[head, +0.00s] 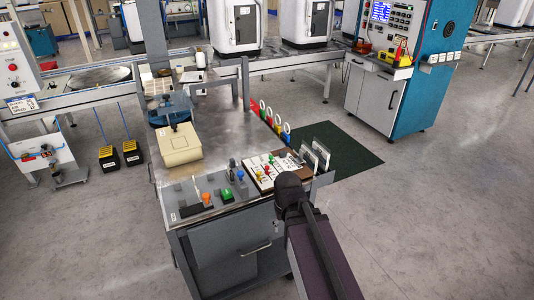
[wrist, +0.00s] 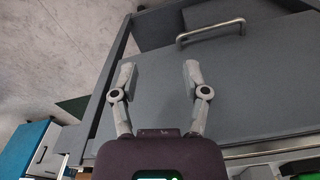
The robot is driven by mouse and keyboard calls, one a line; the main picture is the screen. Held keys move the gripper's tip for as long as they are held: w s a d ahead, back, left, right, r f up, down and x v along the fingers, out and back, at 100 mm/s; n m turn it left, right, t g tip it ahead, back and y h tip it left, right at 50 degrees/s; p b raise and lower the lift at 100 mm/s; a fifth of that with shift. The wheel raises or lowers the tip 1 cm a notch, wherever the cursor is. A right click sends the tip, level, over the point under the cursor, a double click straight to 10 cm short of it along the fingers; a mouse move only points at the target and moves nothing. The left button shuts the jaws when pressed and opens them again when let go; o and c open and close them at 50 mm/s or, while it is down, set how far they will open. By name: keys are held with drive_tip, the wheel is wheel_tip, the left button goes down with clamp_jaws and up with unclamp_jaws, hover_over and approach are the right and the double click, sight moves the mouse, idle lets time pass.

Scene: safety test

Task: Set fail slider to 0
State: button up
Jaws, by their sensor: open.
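A workbench (head: 165,185) has a front control strip (head: 218,205) with an orange knob (head: 208,198), a green button (head: 227,195) and a blue one (head: 240,174). A white panel (head: 255,181) with small coloured levers lies to their right. I cannot tell which control is the fail slider, or read its setting. My gripper (wrist: 160,69) is open and empty in the wrist view, over the grey cabinet front (wrist: 235,85). In the head view my dark arm reaches the bench's front right corner, and the fingers cannot be made out.
A beige box (head: 180,146) sits on the bench behind the controls. Clear upright plates (head: 315,158) stand at the right edge, near my arm. The cabinet has a handle (head: 256,248), also seen in the wrist view (wrist: 211,31).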

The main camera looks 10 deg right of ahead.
wheel_tip(320, 180, up, 13)
drive_tip(key=w+p, duration=0.2)
drive_tip(key=p, duration=1)
wheel_tip(320, 180, up, 11)
drive_tip(key=m+p, duration=0.6)
drive_tip(key=p, duration=0.4)
hover_over(267, 170)
drive_tip(key=shift+w+d+f, duration=0.1)
drive_tip(key=shift+w+f, duration=0.1)
drive_tip(key=shift+w, duration=0.25)
drive_tip(key=shift+f, duration=0.2)
wheel_tip(267, 170, down, 13)
drive_tip(key=b, duration=1.3)
drive_tip(key=shift+f+b, duration=0.2)
drive_tip(key=shift+b, duration=0.1)
drive_tip(key=shift+c, duration=0.2)
